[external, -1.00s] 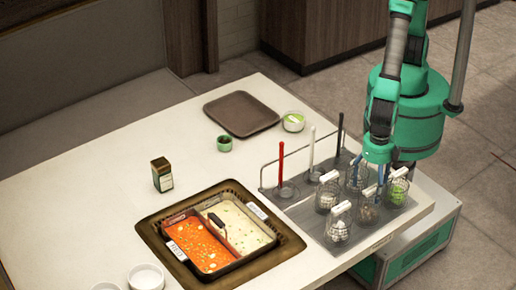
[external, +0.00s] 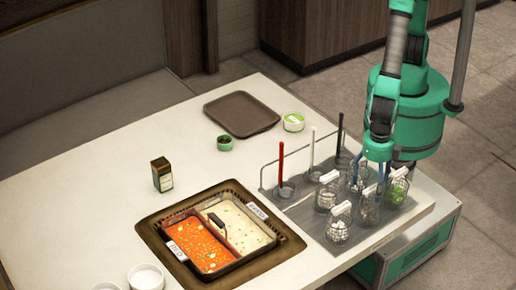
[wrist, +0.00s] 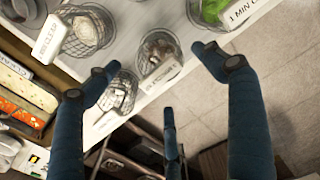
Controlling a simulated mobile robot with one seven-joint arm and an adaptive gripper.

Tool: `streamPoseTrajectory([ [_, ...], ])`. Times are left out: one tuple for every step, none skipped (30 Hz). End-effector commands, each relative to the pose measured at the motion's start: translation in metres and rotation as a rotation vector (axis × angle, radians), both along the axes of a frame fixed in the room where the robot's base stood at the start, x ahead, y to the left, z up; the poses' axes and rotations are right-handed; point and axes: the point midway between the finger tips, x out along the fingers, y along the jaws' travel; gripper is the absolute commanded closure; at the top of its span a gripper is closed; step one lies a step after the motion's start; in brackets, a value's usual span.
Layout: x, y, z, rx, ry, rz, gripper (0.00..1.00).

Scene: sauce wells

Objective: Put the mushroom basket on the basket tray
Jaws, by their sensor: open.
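In the wrist view, a wire basket (wrist: 158,48) with brownish-white pieces, which look like mushrooms, lies between and beyond my fingertips. It has a white, lettered handle. In the external view, this seems to be the basket (external: 368,211) at the front middle of the group, standing on a grey tray (external: 302,212). I cannot tell for certain whether this grey tray or the brown tray (external: 241,113) is the basket tray. My gripper (wrist: 156,60) is open and empty, its fingers spread around the basket's handle area. In the external view, my gripper (external: 368,172) is above the baskets.
Several other wire baskets stand close around, including one with green leaves (external: 397,190) and one with white pieces (external: 338,231). Upright rods, one red (external: 281,163), stand behind them. The back-left counter is clear.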

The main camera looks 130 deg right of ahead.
Motion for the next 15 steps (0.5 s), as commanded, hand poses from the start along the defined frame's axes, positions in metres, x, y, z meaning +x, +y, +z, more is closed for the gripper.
streamPoseTrajectory([
  [0.0, -0.001, 0.001, 0.001, -0.001, -0.003, 0.17],
  [0.001, -0.001, 0.003, 0.002, -0.003, -0.006, 0.17],
  [0.002, -0.003, 0.006, 0.003, -0.005, -0.013, 0.17],
  [0.002, -0.004, 0.009, 0.005, -0.007, -0.02, 0.17],
  [0.003, -0.006, 0.013, 0.006, -0.01, -0.029, 0.17],
  [0.004, -0.009, 0.019, 0.01, -0.015, -0.045, 0.17],
  [0.005, -0.012, 0.025, 0.012, -0.019, -0.061, 0.17],
  [0.007, -0.016, 0.032, 0.016, -0.024, -0.078, 0.17],
  [0.008, -0.022, 0.042, 0.021, -0.032, -0.105, 0.17],
  [0.009, -0.027, 0.051, 0.024, -0.038, -0.128, 0.17],
  [0.01, -0.032, 0.06, 0.029, -0.045, -0.153, 0.17],
  [0.011, -0.041, 0.074, 0.036, -0.055, -0.19, 0.17],
  [0.011, -0.047, 0.084, 0.042, -0.063, -0.221, 0.17],
  [0.012, -0.054, 0.096, 0.048, -0.072, -0.252, 0.17],
  [0.011, -0.065, 0.111, 0.057, -0.083, -0.297, 0.17],
])
